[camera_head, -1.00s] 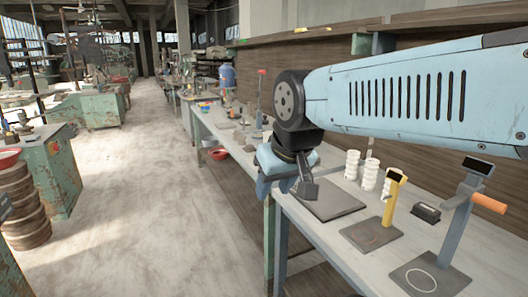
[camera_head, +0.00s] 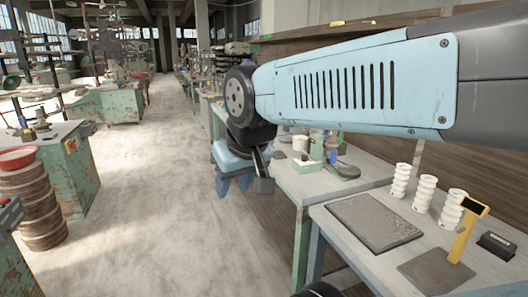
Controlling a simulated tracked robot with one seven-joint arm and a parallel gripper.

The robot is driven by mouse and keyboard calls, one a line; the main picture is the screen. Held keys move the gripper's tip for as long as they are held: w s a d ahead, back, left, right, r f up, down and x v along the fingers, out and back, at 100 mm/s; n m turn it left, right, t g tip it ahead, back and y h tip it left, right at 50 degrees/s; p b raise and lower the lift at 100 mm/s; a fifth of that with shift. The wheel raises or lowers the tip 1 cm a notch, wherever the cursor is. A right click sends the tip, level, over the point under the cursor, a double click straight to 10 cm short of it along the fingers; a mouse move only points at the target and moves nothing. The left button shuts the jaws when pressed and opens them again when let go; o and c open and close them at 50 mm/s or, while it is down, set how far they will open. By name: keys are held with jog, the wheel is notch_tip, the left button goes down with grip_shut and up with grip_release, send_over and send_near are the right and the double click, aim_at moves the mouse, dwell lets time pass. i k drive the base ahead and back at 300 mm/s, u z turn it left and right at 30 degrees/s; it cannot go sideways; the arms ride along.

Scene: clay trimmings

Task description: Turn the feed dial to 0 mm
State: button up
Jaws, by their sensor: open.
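My gripper (camera_head: 243,186) hangs at the end of my blue arm, left of the benches and over the aisle side. Its fingers are apart with nothing seen between them. No feed dial with readable marks shows in the head view.
The near bench (camera_head: 360,268) holds a dark slab (camera_head: 374,222), white stacked cylinders (camera_head: 424,192) and a yellow stand (camera_head: 466,232). A green box (camera_head: 307,169) sits on the middle bench. A red bowl (camera_head: 17,158) tops a stack at left. The aisle floor (camera_head: 150,200) is clear.

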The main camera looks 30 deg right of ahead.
aim_at(304, 157)
jog(key=z, duration=0.1)
jog(key=i, duration=1.1)
jog(key=z, duration=0.45)
